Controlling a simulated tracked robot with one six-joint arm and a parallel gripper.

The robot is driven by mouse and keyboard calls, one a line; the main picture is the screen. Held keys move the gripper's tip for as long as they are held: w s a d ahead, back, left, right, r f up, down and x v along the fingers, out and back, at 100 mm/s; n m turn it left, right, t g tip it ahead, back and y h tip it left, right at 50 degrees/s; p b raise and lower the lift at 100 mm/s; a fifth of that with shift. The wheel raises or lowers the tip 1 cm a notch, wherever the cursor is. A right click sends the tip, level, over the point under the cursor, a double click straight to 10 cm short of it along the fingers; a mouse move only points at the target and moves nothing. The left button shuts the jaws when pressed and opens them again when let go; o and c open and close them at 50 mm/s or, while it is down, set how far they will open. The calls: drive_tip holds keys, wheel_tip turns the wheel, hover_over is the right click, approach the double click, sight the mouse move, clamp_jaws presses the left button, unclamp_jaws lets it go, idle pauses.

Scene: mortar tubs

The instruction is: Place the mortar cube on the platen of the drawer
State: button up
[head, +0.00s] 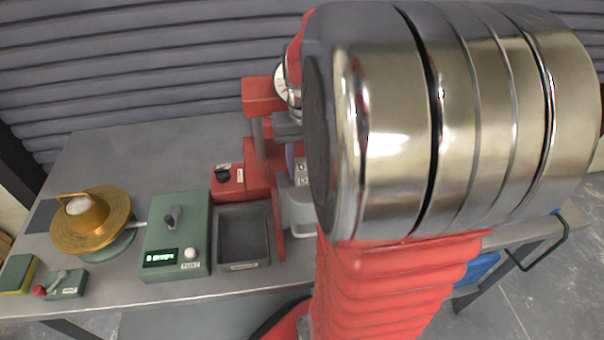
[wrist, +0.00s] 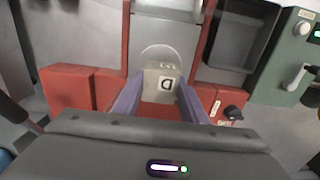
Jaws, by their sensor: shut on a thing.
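The mortar cube (wrist: 160,78) is pale grey with a "D" label. In the wrist view it sits between the purple fingers of my gripper (wrist: 157,92), which is shut on it. The drawer (wrist: 166,32) is pulled out between red frame sides, and the rounded rim of its platen (wrist: 160,48) shows just beyond the cube. I cannot tell whether the cube touches the platen. In the head view the cube (head: 301,172) shows partly beside my arm, over the back of the grey drawer (head: 299,216). My arm hides much of the press there.
The red press frame (head: 263,105) surrounds the drawer. A red switch box (head: 229,181), an empty grey tray (head: 243,236) and a green box with a display (head: 178,238) stand left of it. A brass flow table (head: 95,222) is farther left.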

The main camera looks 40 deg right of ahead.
sight(304, 176)
drive_tip(key=shift+f, duration=1.7)
drive_tip(key=shift+f, duration=0.1)
drive_tip(key=o, duration=1.4)
drive_tip(key=shift+c, duration=0.2)
wheel_tip(304, 176, up, 12)
drive_tip(key=shift+r, duration=0.1)
drive_tip(key=s+a+n+t, duration=0.2)
drive_tip(key=a+n, duration=0.1)
drive_tip(key=a, duration=0.8)
drive_tip(key=s+a+f+n+t, duration=0.1)
drive_tip(key=s+a+n+t, duration=0.1)
drive_tip(key=a, duration=1)
drive_tip(key=shift+a+n+t, duration=0.25)
drive_tip(key=shift+n+t, duration=0.55)
drive_tip(key=shift+n, duration=0.1)
